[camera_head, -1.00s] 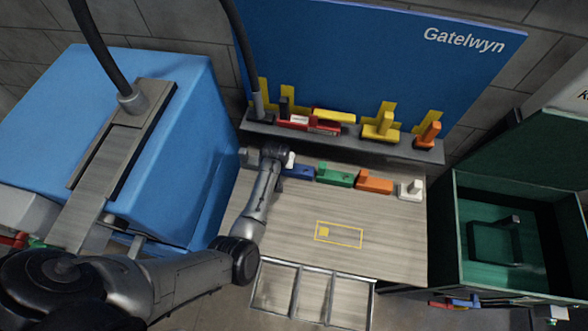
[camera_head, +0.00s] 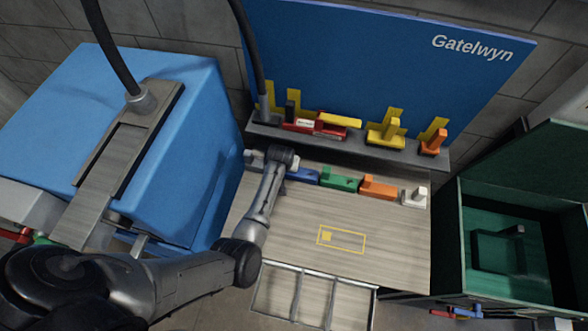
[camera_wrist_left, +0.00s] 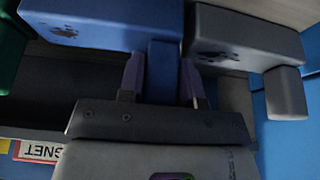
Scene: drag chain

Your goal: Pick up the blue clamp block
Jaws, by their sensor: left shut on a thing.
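The blue clamp block (camera_head: 304,176) is in the row of blocks at the back of the wooden bench top, partly hidden by my left gripper (camera_head: 285,163) in the head view. In the left wrist view the blue block (camera_wrist_left: 100,22) shows its wide body and its upright post (camera_wrist_left: 162,72). The two fingers of my left gripper (camera_wrist_left: 163,84) are on either side of that post, shut on it. I cannot tell whether the block is clear of the bench. My right gripper is not in view.
A grey block (camera_wrist_left: 245,42) is close beside the blue one in the left wrist view. Green (camera_head: 339,180), orange (camera_head: 379,187) and white (camera_head: 414,197) blocks continue the row. A shelf (camera_head: 350,143) with fixtures is behind. The bench front, with its yellow outline (camera_head: 341,240), is clear.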

